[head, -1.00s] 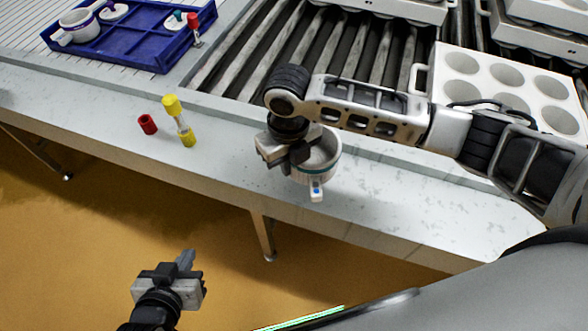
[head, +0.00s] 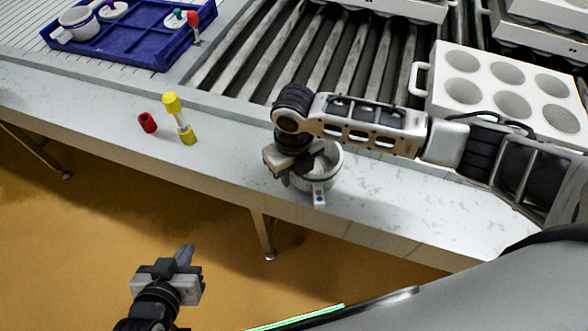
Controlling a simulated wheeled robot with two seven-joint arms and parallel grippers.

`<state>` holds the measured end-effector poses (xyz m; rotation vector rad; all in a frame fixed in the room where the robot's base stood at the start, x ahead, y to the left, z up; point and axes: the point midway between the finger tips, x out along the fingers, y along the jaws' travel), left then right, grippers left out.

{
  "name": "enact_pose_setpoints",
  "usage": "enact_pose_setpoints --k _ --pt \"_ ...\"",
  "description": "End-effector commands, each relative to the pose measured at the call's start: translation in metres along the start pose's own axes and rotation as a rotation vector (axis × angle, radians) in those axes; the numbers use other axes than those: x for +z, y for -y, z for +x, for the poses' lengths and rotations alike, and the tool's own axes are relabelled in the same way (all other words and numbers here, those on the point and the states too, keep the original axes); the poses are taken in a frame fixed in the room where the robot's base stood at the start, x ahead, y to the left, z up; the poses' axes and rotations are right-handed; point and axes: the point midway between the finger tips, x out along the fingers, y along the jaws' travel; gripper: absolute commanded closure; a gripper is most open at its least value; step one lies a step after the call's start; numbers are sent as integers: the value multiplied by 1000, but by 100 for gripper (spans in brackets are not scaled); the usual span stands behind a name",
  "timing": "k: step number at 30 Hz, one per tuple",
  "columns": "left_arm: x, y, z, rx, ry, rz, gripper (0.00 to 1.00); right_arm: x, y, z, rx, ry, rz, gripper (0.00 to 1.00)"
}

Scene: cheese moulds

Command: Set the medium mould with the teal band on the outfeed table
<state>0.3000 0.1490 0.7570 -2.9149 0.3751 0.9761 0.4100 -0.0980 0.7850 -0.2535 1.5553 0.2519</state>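The medium mould (head: 325,179) is a pale round cup with a teal-looking band and a small white tag with a blue mark on its front. It is upright at the front part of the grey table (head: 400,205), which I take as the outfeed table. My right gripper (head: 306,172) is at the mould's left rim, its dark fingers appearing shut on the wall. The gripper and wrist hide part of the rim. Whether the mould's base touches the table is hard to tell. My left gripper (head: 184,256) is away over the floor, holding nothing visible; its finger gap is unclear.
A yellow-ended clear piece (head: 187,135) and a red piece (head: 147,122) are on the table to the left. Rollers (head: 265,75) and a white mould block (head: 485,75) lie behind. Table right of the mould is clear.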

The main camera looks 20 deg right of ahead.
Motion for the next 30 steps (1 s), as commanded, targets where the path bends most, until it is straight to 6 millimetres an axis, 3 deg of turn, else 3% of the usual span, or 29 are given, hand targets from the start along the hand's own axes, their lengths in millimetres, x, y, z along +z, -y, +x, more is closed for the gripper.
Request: enact_pose_setpoints --k 5,8,21,30 --pt "2 -1 -2 1 6 -1 100 0 0 -6 0 1 0 71" --pt "2 -1 -3 1 7 -1 100 1 0 -19 0 4 0 71" --pt "2 -1 -4 0 10 0 100 1 0 -106 1 3 -1 71" --pt "0 0 -3 -1 6 2 100 0 0 -124 0 -1 1 71"
